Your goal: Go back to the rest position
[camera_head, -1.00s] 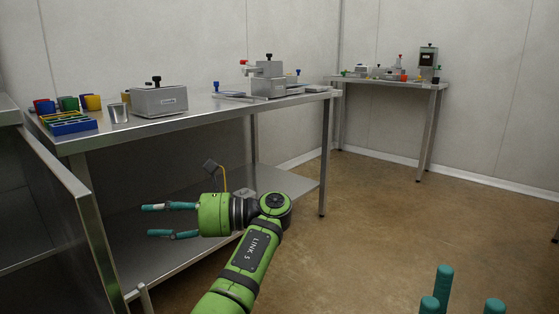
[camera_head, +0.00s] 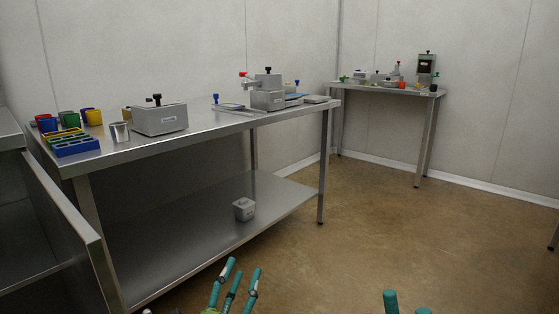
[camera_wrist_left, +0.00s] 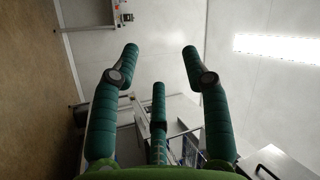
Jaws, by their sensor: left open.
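My left gripper (camera_head: 238,272) is at the bottom middle of the head view, its teal fingers pointing up and spread apart. In the left wrist view it (camera_wrist_left: 160,75) is open, with nothing between its fingers. My right gripper (camera_head: 405,304) shows only as two teal fingertips at the bottom edge, right of the middle; the rest is out of frame, so I cannot tell how far it is open. No object touches either gripper in these views.
A long steel table (camera_head: 220,123) stands ahead, with bins, a metal cup (camera_head: 119,132) and grey devices (camera_head: 160,118) on top. A small grey block (camera_head: 244,209) is on its lower shelf. A side table (camera_head: 395,88) is at the back. The brown floor (camera_head: 400,220) is clear.

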